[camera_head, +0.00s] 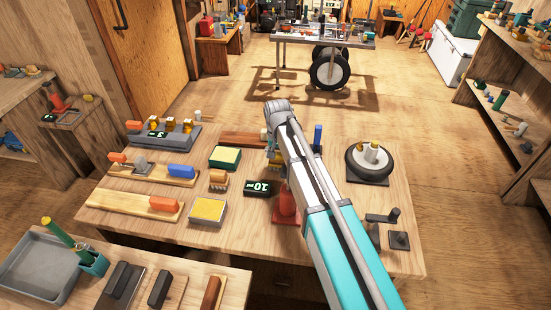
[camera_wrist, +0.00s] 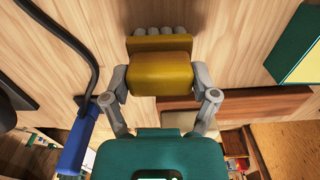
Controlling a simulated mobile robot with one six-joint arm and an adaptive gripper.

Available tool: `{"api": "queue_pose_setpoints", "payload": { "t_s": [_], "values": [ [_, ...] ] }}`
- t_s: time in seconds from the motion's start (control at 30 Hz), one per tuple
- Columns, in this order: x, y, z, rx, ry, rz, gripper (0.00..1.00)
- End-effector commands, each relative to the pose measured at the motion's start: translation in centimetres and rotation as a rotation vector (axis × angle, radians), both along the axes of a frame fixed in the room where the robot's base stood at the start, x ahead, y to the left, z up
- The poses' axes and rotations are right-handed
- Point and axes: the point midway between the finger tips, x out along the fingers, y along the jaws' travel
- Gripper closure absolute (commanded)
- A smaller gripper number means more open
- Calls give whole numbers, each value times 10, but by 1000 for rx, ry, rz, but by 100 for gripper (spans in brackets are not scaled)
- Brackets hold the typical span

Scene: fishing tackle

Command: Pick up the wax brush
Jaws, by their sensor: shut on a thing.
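My gripper (camera_wrist: 160,80) is shut on a golden-brown brush, which I take to be the wax brush (camera_wrist: 160,50). The fingers press its block from both sides. A row of grey tufts shows along its far edge in the wrist view. In the head view my gripper (camera_head: 273,157) is over the middle of the workbench, and my arm hides most of the brush. I cannot tell whether the brush touches the bench.
A green-and-yellow block (camera_head: 225,157) and a brown bar (camera_wrist: 236,105) lie close by. A blue-handled tool (camera_wrist: 76,145) with a black curved part is at the left in the wrist view. A red-based object (camera_head: 286,204) and a round black device (camera_head: 369,162) stand near my arm.

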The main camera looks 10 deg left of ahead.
Motion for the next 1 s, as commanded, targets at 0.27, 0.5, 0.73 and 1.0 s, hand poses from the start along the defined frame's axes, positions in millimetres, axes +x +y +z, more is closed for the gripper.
{"api": "queue_pose_setpoints", "payload": {
  "t_s": [0.27, 0.5, 0.73, 1.0],
  "values": [
    [0, 0, 7, 0, 0, 0, 73],
    [0, 0, 24, 0, 0, 0, 73],
    [-10, 5, 49, 0, 0, 2, 73],
    [-33, 20, 81, 0, 0, 2, 73]
  ]
}}
